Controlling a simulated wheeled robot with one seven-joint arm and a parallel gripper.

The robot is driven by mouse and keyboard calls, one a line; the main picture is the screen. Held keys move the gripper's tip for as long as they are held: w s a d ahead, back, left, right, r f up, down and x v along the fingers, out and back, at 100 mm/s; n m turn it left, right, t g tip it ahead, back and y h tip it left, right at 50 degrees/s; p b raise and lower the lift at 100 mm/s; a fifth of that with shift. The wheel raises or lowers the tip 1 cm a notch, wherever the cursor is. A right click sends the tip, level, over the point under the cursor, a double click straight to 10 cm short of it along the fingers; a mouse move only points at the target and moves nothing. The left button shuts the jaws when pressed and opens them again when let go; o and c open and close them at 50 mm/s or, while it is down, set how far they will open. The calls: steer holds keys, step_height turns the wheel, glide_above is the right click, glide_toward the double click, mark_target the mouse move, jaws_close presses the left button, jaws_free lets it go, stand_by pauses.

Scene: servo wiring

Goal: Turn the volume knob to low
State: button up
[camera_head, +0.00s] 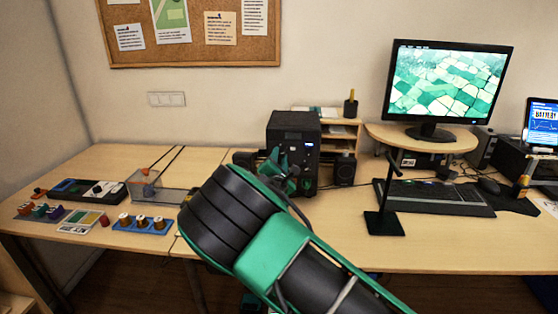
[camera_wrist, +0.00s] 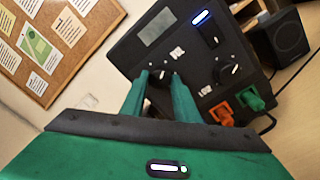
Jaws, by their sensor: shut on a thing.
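A black box (camera_head: 290,127) with controls on its front panel stands on the desk in the head view, partly hidden by my arm. In the wrist view its front panel (camera_wrist: 185,57) looks tilted. My gripper (camera_wrist: 161,76) is at the panel, with its green fingers on either side of a small dark knob (camera_wrist: 158,79), shut on it. A second dark knob (camera_wrist: 230,72) with a pale pointer line sits to the right, clear of the fingers. The small white labels are too blurred to read, so I cannot tell the knob's setting.
A blue-lit switch (camera_wrist: 205,22) is on the panel. Orange (camera_wrist: 221,114) and green (camera_wrist: 252,98) connectors sit close to the fingers. A speaker (camera_head: 344,170) stands right of the box. A black stand (camera_head: 385,222) is further right. Small parts trays lie at left.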

steer(key=shift+s+a+f, duration=0.1)
steer(key=shift+a+f, duration=0.15)
steer(key=shift+f, duration=0.15)
steer(key=o, duration=1)
steer(key=shift+o, duration=0.2)
steer(key=shift+d+r, duration=0.15)
steer(key=shift+r, duration=0.05)
steer(key=s, duration=1)
steer(key=shift+s+f, duration=0.3)
steer(key=shift+f, duration=0.1)
